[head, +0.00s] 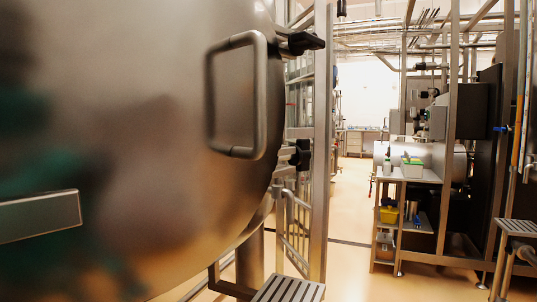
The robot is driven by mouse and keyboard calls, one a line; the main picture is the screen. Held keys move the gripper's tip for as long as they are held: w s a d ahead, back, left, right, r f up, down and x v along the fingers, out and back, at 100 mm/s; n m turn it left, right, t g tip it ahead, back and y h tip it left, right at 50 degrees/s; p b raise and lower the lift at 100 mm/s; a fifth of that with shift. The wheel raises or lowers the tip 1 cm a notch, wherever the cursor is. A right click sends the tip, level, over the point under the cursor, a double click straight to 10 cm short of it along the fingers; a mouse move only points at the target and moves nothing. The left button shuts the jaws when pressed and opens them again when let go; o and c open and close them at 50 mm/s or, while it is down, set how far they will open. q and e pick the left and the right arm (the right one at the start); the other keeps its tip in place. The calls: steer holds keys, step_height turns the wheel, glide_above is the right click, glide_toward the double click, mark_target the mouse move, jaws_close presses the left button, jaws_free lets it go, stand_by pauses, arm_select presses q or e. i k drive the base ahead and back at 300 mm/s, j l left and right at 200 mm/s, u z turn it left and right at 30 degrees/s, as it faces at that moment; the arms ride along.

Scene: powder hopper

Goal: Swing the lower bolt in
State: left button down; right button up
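A large round steel hopper door (150,190) fills the left half of the head view, close to me. A D-shaped steel handle (262,95) stands out near its right edge. The lower bolt, with its black knob (300,155), sits at the door's right rim, below and right of the handle. Its shaft is partly hidden behind the rim. The upper bolt, with a longer black knob (305,42), sits at the rim higher up and points right. I cannot tell how firmly either bolt is seated. Neither of my grippers is in view.
A flat steel bar (40,215) crosses the door at the left. A steel post and railing (322,150) stand just right of the bolts, with a slatted step (288,290) below. Open floor (350,250) lies beyond. A shelved cart (410,180) stands further right.

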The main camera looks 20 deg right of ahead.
mark_target(297, 156)
steer(key=i+l+u, duration=0.1)
steer(key=l+u, duration=0.95)
steer(key=l, duration=1.55)
steer(key=l+u, duration=0.2)
steer(key=l, duration=0.2)
steer(key=k+l+u, duration=0.2)
steer(key=l, duration=0.25)
steer(key=l+u, duration=0.2)
steer(key=l, duration=0.2)
